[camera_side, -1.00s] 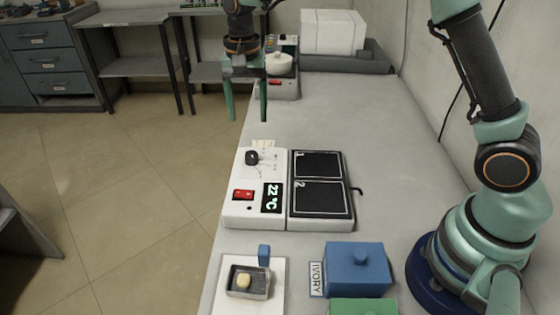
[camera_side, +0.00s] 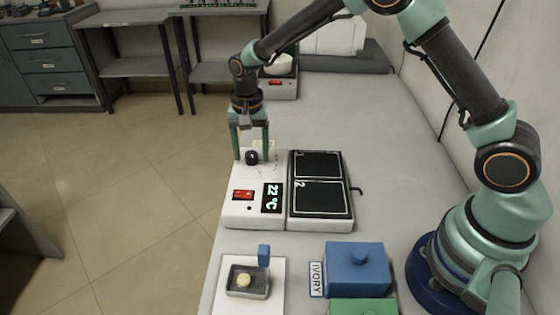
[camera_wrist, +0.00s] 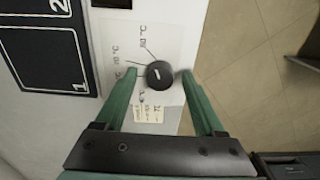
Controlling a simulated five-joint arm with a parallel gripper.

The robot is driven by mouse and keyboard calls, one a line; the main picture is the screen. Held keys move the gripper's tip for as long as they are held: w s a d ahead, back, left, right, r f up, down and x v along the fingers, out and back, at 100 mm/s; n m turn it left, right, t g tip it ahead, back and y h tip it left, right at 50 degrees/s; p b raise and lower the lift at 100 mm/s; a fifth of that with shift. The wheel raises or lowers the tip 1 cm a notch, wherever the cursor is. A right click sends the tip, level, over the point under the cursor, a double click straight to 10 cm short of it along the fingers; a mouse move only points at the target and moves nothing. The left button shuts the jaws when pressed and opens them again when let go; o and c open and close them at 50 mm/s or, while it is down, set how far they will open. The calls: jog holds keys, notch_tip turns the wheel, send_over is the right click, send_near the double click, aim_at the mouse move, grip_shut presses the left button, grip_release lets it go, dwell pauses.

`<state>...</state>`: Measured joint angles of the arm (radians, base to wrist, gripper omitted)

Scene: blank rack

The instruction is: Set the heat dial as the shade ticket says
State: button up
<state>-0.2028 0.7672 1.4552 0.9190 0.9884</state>
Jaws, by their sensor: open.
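The black heat dial (camera_side: 252,158) is on the white heater unit (camera_side: 236,212), beside a display reading 22 °C (camera_side: 272,198). In the wrist view the dial (camera_wrist: 159,75) shows a white pointer mark, with temperature marks printed around it. The shade ticket (camera_wrist: 148,113) is a small pale paper beside the dial; its writing is too small to read. My gripper (camera_side: 251,158) is open, its fingers on either side of the dial. In the wrist view my gripper (camera_wrist: 158,74) spans the dial, with a gap at the left finger; contact at the right finger is unclear.
Two black plates numbered 1 and 2 (camera_side: 318,180) adjoin the heater. A red switch (camera_side: 243,195) is on its near part. In front are a grey tray with a yellowish piece (camera_side: 244,281), a blue lidded box (camera_side: 357,270) by an IVORY label, and a green box (camera_side: 362,307).

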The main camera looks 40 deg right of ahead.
jog(key=shift+c, duration=0.3)
grip_shut()
jog(key=shift+n, duration=0.4)
jog(key=n, duration=0.3)
jog(key=shift+n, duration=0.3)
jog(key=shift+r+n, duration=0.1)
jog(key=shift+n, duration=2.1)
jog(key=shift+o, duration=0.3)
grip_release()
